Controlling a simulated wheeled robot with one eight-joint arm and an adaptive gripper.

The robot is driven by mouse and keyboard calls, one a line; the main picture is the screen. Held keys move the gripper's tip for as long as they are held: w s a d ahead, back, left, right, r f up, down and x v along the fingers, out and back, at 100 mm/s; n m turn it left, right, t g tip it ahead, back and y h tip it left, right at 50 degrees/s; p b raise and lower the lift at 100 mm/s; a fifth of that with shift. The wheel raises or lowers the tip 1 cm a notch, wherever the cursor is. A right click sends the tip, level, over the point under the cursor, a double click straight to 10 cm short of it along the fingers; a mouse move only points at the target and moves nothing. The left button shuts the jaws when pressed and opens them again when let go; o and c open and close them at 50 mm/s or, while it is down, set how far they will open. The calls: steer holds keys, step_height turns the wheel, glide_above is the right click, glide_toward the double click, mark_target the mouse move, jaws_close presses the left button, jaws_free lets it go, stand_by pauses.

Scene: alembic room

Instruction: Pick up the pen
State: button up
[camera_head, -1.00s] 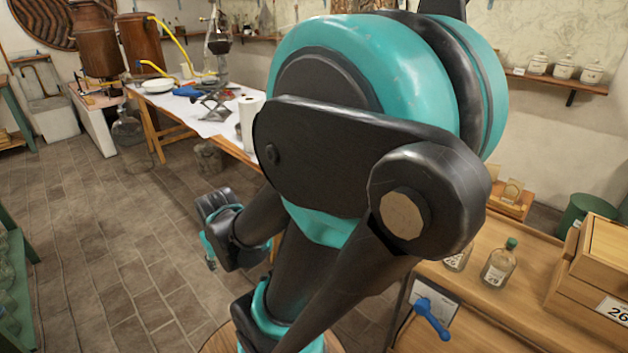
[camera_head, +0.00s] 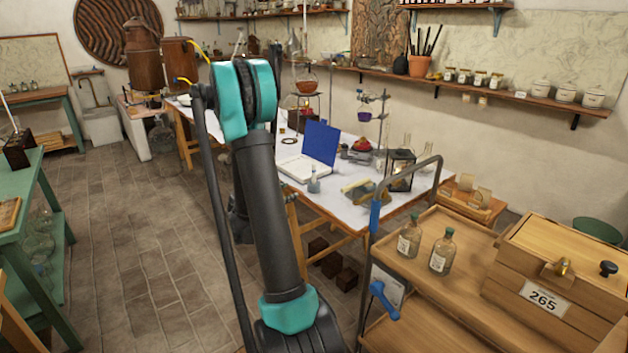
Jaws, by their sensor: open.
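I cannot make out a pen for certain. A thin pale stick (camera_head: 9,113) stands up from a dark block (camera_head: 17,148) on the green table at the far left; it may be a pen in a stand, but it is too small to tell. My arm rises through the middle of the head view and bends over at its top. A dark part of it shows low behind the upright link, in front of the white-topped table (camera_head: 345,200). My gripper's fingers are hidden behind the arm.
The green table (camera_head: 22,185) edges the left side. A wooden cart (camera_head: 468,240) with two bottles (camera_head: 410,236) and a numbered wooden box (camera_head: 560,265) stands at right. The long table holds a blue-lidded case (camera_head: 320,143) and glassware. The tiled floor (camera_head: 135,235) at left is open.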

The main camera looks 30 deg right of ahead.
steer(key=w+d+f+n+h, duration=0.1)
steer(key=w+d+n+h, duration=0.1)
steer(key=w+d+n, duration=0.15)
steer(key=n+t+h, duration=0.1)
steer(key=n, duration=0.1)
glide_toward(313, 171)
steer(key=x, duration=0.6)
steer(key=shift+r, duration=0.1)
steer(key=x, duration=0.5)
steer(key=shift+w+a, duration=0.1)
steer(key=shift+c, duration=0.2)
jaws_close()
